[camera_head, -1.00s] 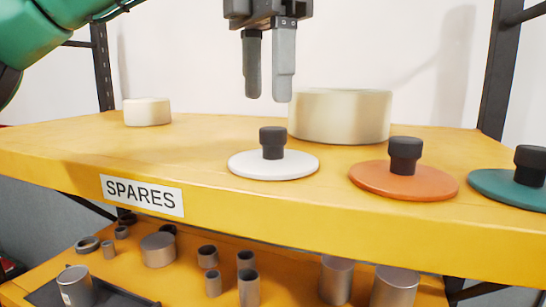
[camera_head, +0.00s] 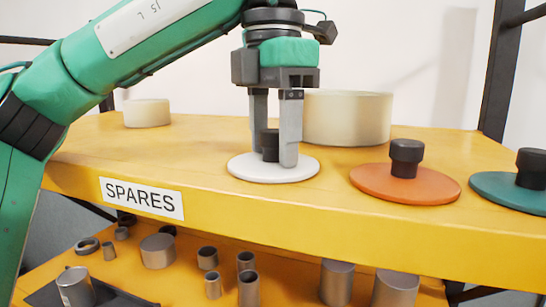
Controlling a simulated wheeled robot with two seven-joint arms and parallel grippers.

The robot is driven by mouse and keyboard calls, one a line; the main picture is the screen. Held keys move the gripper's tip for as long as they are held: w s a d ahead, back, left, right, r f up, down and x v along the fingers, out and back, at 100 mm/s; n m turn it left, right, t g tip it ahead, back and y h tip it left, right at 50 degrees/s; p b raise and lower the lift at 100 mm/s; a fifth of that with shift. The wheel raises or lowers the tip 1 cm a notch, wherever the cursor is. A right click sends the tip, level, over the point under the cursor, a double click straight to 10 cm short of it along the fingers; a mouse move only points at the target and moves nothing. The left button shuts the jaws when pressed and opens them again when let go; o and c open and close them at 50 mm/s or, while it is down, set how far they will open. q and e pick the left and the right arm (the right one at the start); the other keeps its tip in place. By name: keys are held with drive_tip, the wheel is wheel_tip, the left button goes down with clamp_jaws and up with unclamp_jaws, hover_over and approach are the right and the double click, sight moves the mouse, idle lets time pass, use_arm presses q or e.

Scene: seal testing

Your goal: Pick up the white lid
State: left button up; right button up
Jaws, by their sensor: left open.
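The white lid (camera_head: 255,170) is a flat round disc with a black knob (camera_head: 270,147) on top. It lies on the yellow upper shelf, above and right of the SPARES label. My left gripper (camera_head: 274,157) points straight down over it, with one finger on each side of the knob. The jaws are open, and the right finger partly covers the knob. The right fingertip is close to the disc; I cannot tell whether it touches. My right gripper is not in view.
An orange lid (camera_head: 375,184) and a teal lid (camera_head: 510,192) lie to the right. A large cream cylinder (camera_head: 350,117) stands close behind the gripper, and a smaller one (camera_head: 147,113) at the back left. Metal cylinders (camera_head: 158,250) stand on the lower shelf. Dark posts (camera_head: 497,80) frame the rack.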

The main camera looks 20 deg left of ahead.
use_arm(q)
drive_tip(key=shift+s, duration=0.1)
drive_tip(key=shift+c, duration=0.6)
clamp_jaws()
drive_tip(key=shift+r, duration=0.2)
